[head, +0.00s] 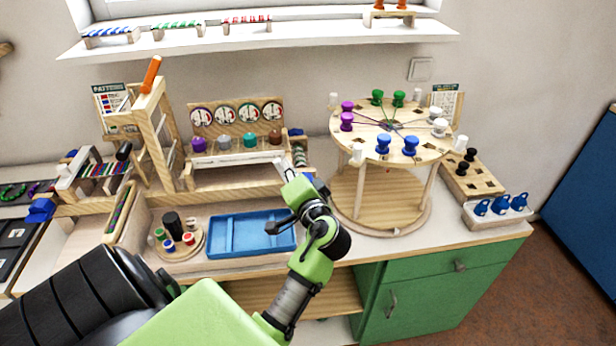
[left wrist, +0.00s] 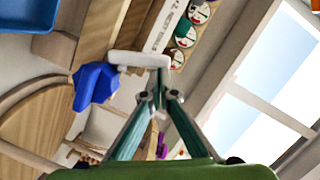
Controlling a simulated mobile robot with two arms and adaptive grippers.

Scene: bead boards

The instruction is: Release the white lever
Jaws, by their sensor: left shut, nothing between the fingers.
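The white lever (left wrist: 138,60) is a pale bar just beyond my fingertips in the left wrist view. In the head view the white lever (head: 281,165) shows small at the front right of the wooden dial unit. My left gripper (left wrist: 159,90) is shut and empty, with its tips right at the lever's near side. I cannot tell whether they touch it. The left gripper (head: 290,184) also shows in the head view, partly hiding the lever. A blue lever (left wrist: 95,86) is beside the white one. My right gripper is not in view.
A row of dials with coloured knobs (head: 249,140) stands behind my gripper. A round two-level peg table (head: 386,205) stands close on the right. A blue tray (head: 225,252) lies in front on the left. A shelf (head: 330,33) runs above; the space between is free.

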